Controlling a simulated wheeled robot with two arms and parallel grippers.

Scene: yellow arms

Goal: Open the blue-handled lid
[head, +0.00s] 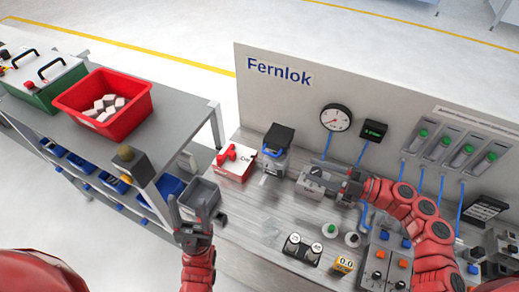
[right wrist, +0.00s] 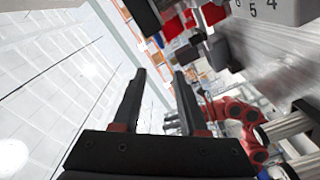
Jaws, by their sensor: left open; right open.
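A small grey device (head: 274,163) with a dark top (head: 279,137) stands on the bench against the back panel. A curved blue handle (head: 270,153) runs across its front, and the lid looks closed. My left gripper (head: 196,208) is open and empty, to the left of and nearer than the device, above the bench's left edge. My right gripper (head: 343,181) is to the right of the device, above the bench near a grey box (head: 315,180). In the right wrist view my right gripper (right wrist: 160,76) is open with nothing between its fingers.
A red box (head: 234,164) stands left of the device. A grey bin (head: 202,195) is behind my left gripper. A side table at left bears a red crate (head: 126,122) with pale blocks. Knobs and a panel (head: 384,262) occupy the front right.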

